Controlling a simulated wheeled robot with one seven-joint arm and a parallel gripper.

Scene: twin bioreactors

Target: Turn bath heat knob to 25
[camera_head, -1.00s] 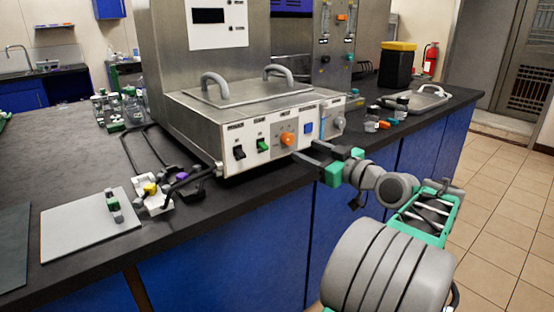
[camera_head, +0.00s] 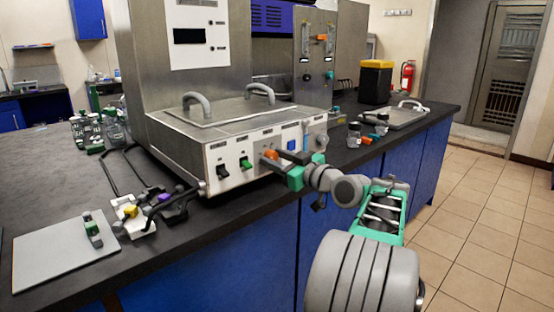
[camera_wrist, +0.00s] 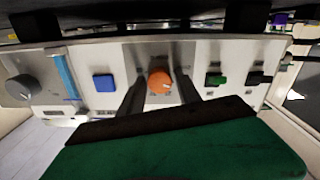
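The water bath (camera_head: 235,125) is a steel box with two grey lid handles and a white front panel. An orange knob (camera_head: 271,154) sits on that panel; it also shows in the wrist view (camera_wrist: 160,81). In the wrist view my gripper (camera_wrist: 158,84) has its two dark fingers apart, one on each side of the knob. A gap shows between the knob and each finger, so it does not look gripped. In the head view my gripper (camera_head: 284,163) is at the panel and partly covers the knob. The dial marks are too small to read.
On the panel are a black switch (camera_head: 223,171), a green switch (camera_head: 245,163), a blue button (camera_wrist: 104,83) and a grey knob (camera_wrist: 22,88). Small jars (camera_head: 354,134) and a metal tray (camera_head: 405,115) stand to the right. A clamp with cables (camera_head: 135,215) lies to the left.

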